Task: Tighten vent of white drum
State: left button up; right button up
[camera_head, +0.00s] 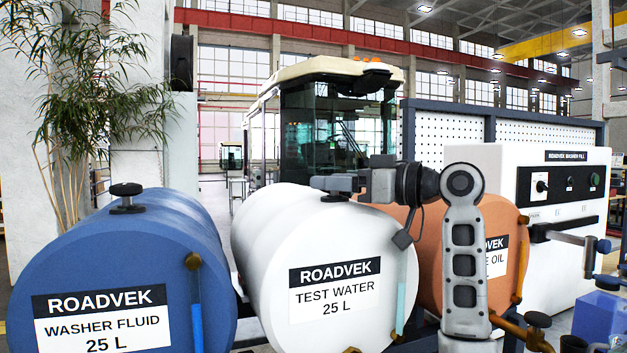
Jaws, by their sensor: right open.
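The white drum (262,243) lies on its side in the middle, labelled ROADVEK TEST WATER 25 L. Its dark vent (335,198) is on top and shows only in part, just under my right gripper's fingers. My right gripper (328,184) reaches in from the right, with its fingers pointing left over the vent. It is open; whether the fingers touch the vent cannot be told. My right forearm and wrist hide part of the orange drum behind. My left gripper is not in view.
A blue washer fluid drum (110,262) with a black cap (127,190) lies at left, and an orange oil drum (425,255) at right. A white washer fill cabinet (570,190) stands at far right, with a blue bin (600,318) below. A plant (75,90) rises behind left.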

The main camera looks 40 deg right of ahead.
jog(key=shift+w+a, duration=0.1)
jog(key=shift+w, duration=0.1)
jog(key=shift+s, duration=0.1)
jog(key=c, duration=1)
jog(key=shift+f+m+t+h+b, duration=0.1)
jog(key=shift+m+t+h+b, duration=0.3)
jog(key=shift+m+h, duration=0.6)
jog(key=m+h, duration=0.2)
jog(key=h, duration=0.2)
jog(key=shift+t+p, duration=0.3)
jog(key=shift+p, duration=0.1)
jog(key=shift+m+h, duration=0.3)
jog(key=shift+h, duration=0.2)
